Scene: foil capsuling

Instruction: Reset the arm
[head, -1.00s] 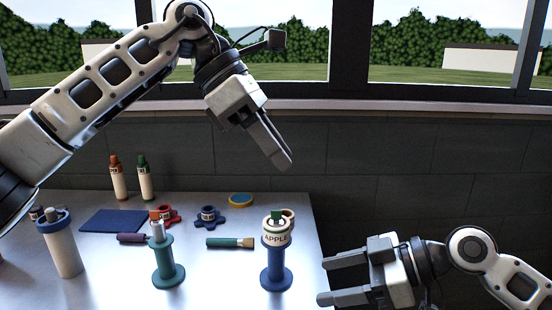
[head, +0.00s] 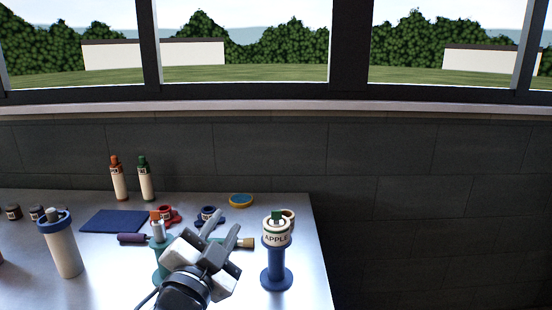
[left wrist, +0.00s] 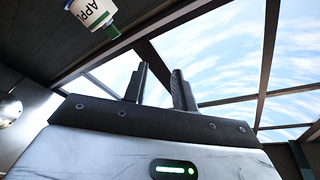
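My left gripper (head: 226,222) is low at the front of the table in the head view, its fingers pointing up and away. It is open and empty; a gap also shows between its fingers in the left wrist view (left wrist: 160,84). It overlaps the teal stand (head: 160,265) and hides part of it. The white APPLE container (head: 276,239) with a green top sits on the blue stand (head: 276,268), right of the gripper and apart from it. The container also shows at the top of the left wrist view (left wrist: 92,12). My right gripper is out of view.
A white cylinder with a blue rim (head: 66,252) stands at the left. Two bottles (head: 118,180) stand at the back. A dark blue mat (head: 112,221), a purple-handled tool (head: 132,238), a red clamp-like part and a blue-yellow disc (head: 241,200) lie around. The table's right edge is clear.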

